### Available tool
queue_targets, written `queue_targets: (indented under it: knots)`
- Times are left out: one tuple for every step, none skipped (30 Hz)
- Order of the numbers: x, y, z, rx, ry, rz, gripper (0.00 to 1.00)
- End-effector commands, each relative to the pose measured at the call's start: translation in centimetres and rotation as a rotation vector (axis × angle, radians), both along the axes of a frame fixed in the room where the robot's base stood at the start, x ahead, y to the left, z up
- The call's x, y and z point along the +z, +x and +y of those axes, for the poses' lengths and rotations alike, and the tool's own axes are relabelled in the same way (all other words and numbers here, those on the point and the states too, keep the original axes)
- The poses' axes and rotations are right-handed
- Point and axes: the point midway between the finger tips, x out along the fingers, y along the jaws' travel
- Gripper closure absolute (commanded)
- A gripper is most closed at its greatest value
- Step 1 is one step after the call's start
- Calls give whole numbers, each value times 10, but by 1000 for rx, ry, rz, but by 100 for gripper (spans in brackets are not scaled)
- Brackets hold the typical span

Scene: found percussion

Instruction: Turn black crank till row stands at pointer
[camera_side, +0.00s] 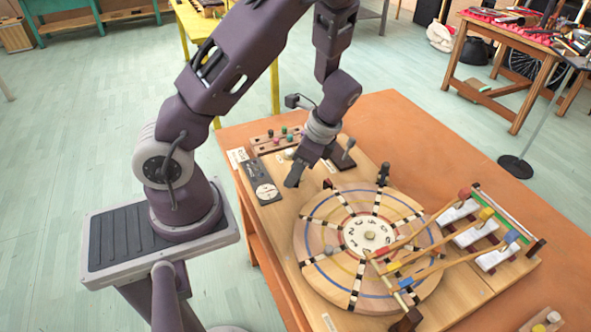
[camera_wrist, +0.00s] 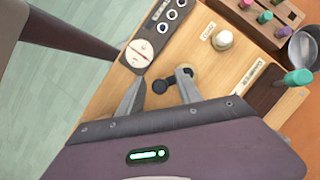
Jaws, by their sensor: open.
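The black crank (camera_wrist: 162,86) shows in the wrist view as a short dark arm with a round knob on a brass-coloured disc. My gripper (camera_wrist: 158,88) is open, with one finger on each side of the crank; I cannot tell whether either touches it. In the side view my gripper (camera_side: 302,178) points down at the table beside the wheel and hides the crank. The large round wooden wheel (camera_side: 322,232) lies flat, with coloured rings, dark-and-light radial rows and a numbered white centre. A small black upright piece (camera_side: 383,173) stands at its far rim; I cannot tell whether it is the pointer.
A grey panel with a round dial (camera_wrist: 137,54) lies left of the crank. A white knob (camera_wrist: 223,39), a green-knobbed lever (camera_wrist: 298,78) and a peg rack (camera_wrist: 262,14) are close by. Coloured mallets (camera_side: 436,268) reach over the wheel from the bars (camera_side: 477,238).

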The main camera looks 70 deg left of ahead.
Motion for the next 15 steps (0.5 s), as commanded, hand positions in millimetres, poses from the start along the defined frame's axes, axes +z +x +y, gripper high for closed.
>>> queue_targets:
  knots:
    - [0, 0, 0, 0, 0, 0, 59]
    - [0, 0, 0, 0, 0, 0, 59]
    - [0, 0, 0, 0, 0, 0, 59]
    - [0, 0, 0, 0, 0, 0, 59]
    - [0, 0, 0, 0, -1, -1, 62]
    - [0, 0, 0, 0, -1, -1, 70]
    - [0, 0, 0, 0, -1, -1, 76]
    - [0, 0, 0, 0, -1, -1, 82]
    - [0, 0, 0, 1, 0, -1, 90]
    - [0, 0, 0, 1, 0, -1, 96]
    - [0, 0, 0, 1, 0, -1, 100]
    - [0, 0, 0, 1, 0, -1, 100]
    - [0, 0, 0, 1, 0, -1, 100]
    - [0, 0, 0, 1, 0, -1, 100]
    - [0, 0, 0, 1, 0, -1, 100]
